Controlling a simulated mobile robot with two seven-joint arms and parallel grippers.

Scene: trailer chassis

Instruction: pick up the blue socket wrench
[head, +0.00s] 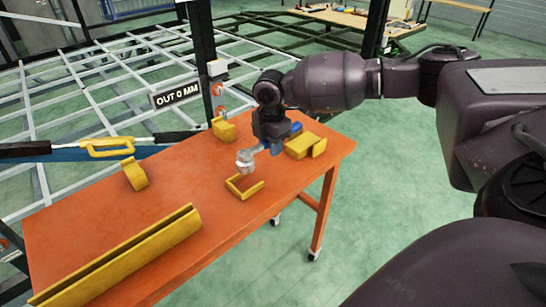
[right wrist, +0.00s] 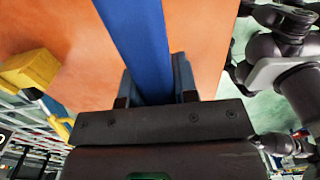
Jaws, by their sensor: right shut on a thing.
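The blue socket wrench (head: 295,129) is in my right gripper (head: 271,143), over the orange table. Its silver socket end (head: 245,161) points left and toward the near side, just above a yellow bracket. In the right wrist view the wrench's blue bar (right wrist: 138,40) runs between the fingers of my right gripper (right wrist: 155,88), which are shut on it. The grip hides part of the bar. I cannot tell how far the wrench is above the table. My left gripper is not in view.
The orange table (head: 190,185) holds a low yellow bracket (head: 246,191), a yellow holder (head: 301,146), two yellow blocks (head: 135,174) (head: 224,130) and a long yellow channel (head: 120,258). A post with an "OUT 0 MM" sign (head: 175,94) and the trailer frame (head: 100,85) stand behind.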

